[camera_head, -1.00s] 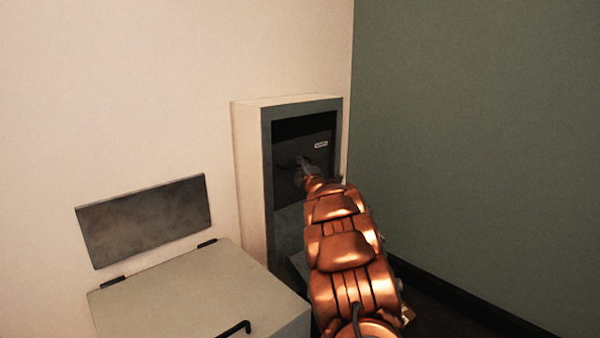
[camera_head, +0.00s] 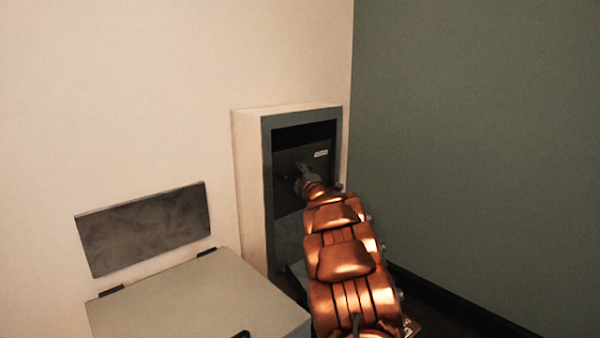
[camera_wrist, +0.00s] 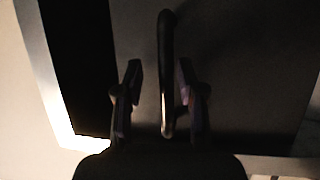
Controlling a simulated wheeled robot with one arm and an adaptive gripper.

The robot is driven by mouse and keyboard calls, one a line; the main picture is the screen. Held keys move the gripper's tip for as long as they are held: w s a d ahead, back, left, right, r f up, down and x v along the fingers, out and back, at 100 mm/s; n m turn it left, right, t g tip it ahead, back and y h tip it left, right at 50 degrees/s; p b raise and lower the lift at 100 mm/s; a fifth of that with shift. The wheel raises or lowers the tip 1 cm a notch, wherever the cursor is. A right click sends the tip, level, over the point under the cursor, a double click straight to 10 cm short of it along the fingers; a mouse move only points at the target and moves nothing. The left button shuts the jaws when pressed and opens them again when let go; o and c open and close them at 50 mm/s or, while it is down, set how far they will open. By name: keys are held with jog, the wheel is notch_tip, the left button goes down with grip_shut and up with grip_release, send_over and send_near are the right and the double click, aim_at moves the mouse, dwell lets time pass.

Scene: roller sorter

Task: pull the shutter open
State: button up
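The shutter (camera_head: 318,166) is a dark grey panel with a small white label, inside a tall pale cabinet with a grey front frame (camera_head: 268,200). A black gap (camera_head: 305,133) shows above the shutter, and in the wrist view the black gap lies along the left. A dark bar handle (camera_wrist: 167,60) stands on the shutter. My gripper (camera_wrist: 158,80) is at the handle, one finger on each side of it. The fingers are apart, with a visible gap on both sides of the bar. In the head view my gripper (camera_head: 300,172) is small and dark against the shutter.
A low pale box (camera_head: 195,300) with black hinges stands at the lower left. A grey plate (camera_head: 145,228) is fixed on the cream wall above it. A green wall (camera_head: 470,150) rises close to the right of the cabinet, with a dark skirting at its foot.

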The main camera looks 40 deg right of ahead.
jog(key=v, duration=1.1)
jog(key=shift+s, duration=0.35)
jog(key=shift+a, duration=0.1)
jog(key=s+a+r+m+g+p, duration=0.1)
jog(key=a+r+m+g+p, duration=0.45)
jog(key=a+p, duration=0.25)
jog(key=s+a+m+g+y+p, duration=0.25)
jog(key=s+a+p, duration=0.2)
jog(key=a, duration=0.45)
jog(key=s+a+m+g+y+p, duration=0.1)
jog(key=s+a+m+g+p, duration=0.25)
jog(key=s+a, duration=0.35)
jog(key=s+a+r+g+y+p, duration=0.2)
jog(key=s+a+g+p, duration=0.2)
jog(key=s+a, duration=0.8)
jog(key=s+a+r+g+y+p, duration=0.2)
jog(key=s+a+p, duration=0.4)
jog(key=s+a, duration=0.5)
jog(key=s+r+m+g, duration=0.1)
jog(key=s+g, duration=0.1)
jog(key=s, duration=0.1)
jog(key=shift+s+a+r+y, duration=0.2)
jog(key=shift+s+a+y, duration=0.1)
jog(key=shift+a+y, duration=0.05)
